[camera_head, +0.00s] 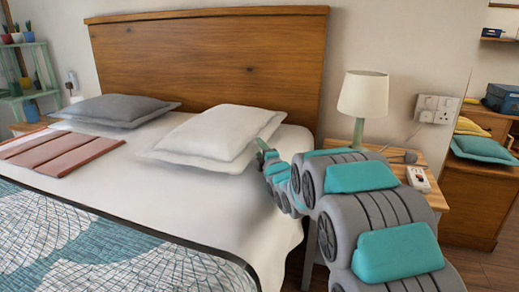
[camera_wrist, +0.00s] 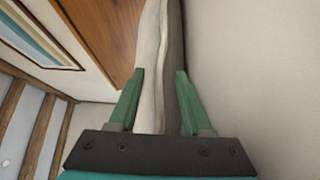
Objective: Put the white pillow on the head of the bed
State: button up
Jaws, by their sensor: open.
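The white pillow (camera_head: 215,130) lies on the right half of the bed (camera_head: 120,165), close to the wooden headboard (camera_head: 215,60). My gripper (camera_head: 262,147) is at the pillow's right edge, above the bed's right side. In the wrist view, my gripper (camera_wrist: 157,92) is open, with one green finger on each side of the pillow's edge (camera_wrist: 152,60). I cannot tell whether the fingers touch it. The headboard (camera_wrist: 105,35) shows beyond, at the upper left.
A grey pillow (camera_head: 115,108) and a folded reddish blanket (camera_head: 60,153) lie on the bed's left half. A patterned cover (camera_head: 95,240) spreads over the foot. On the right, a nightstand (camera_head: 435,190) holds a lamp (camera_head: 363,95), close to my arm.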

jog(key=b+v, duration=0.1)
jog(key=v, duration=1)
